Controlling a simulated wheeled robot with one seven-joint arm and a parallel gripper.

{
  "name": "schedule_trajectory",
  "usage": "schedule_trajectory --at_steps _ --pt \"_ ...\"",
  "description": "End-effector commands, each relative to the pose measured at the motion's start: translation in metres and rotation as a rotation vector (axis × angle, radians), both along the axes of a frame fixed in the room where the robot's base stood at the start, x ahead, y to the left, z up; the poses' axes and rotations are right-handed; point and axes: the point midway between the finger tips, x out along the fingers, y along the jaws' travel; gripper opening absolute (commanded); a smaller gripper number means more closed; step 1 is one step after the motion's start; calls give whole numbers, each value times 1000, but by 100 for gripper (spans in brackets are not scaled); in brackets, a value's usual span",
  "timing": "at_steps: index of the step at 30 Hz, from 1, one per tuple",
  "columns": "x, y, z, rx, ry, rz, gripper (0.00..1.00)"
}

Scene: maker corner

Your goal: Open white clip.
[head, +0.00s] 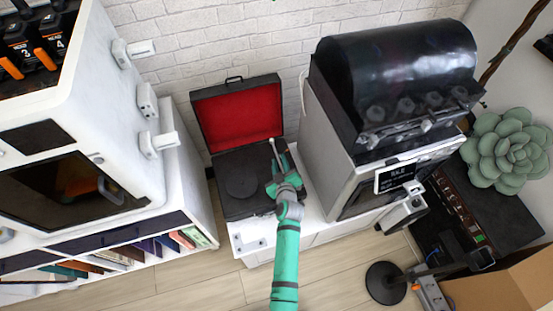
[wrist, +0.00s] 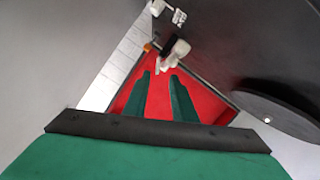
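A small white piece (wrist: 178,52), which looks like the white clip, stands on the dark deck of a record player (wrist: 225,45) in the wrist view. A dark part sits beside it. My gripper's two green fingers (wrist: 161,83) are apart with nothing seen between them, and their tips point toward this piece, just short of it. In the head view my gripper (head: 281,165) is over the right side of the record player (head: 238,205). A thin pale part (head: 273,147) shows by the fingertips. Whether the clip is open or closed cannot be told.
The player's red-lined lid (head: 238,115) stands open behind the deck, and its round platter (wrist: 275,112) is to the right in the wrist view. A white cabinet (head: 185,160) stands left, and a boxy machine with a black hood (head: 395,75) stands close on the right.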

Motion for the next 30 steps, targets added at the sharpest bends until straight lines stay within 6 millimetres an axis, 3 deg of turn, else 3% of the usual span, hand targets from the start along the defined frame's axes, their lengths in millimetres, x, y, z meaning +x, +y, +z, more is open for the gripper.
schedule_trajectory --at_steps 6,17,20,21,24,25,30 --pt "18 -5 -7 0 0 -11 24" --pt "22 4 -8 -1 -1 2 24" --pt "22 5 -8 -1 -1 3 3" --pt "22 5 -8 -1 0 4 0" --pt "22 5 -8 -1 1 4 0" --pt "21 14 -8 -3 0 2 0" --pt "21 6 -8 3 2 3 0"
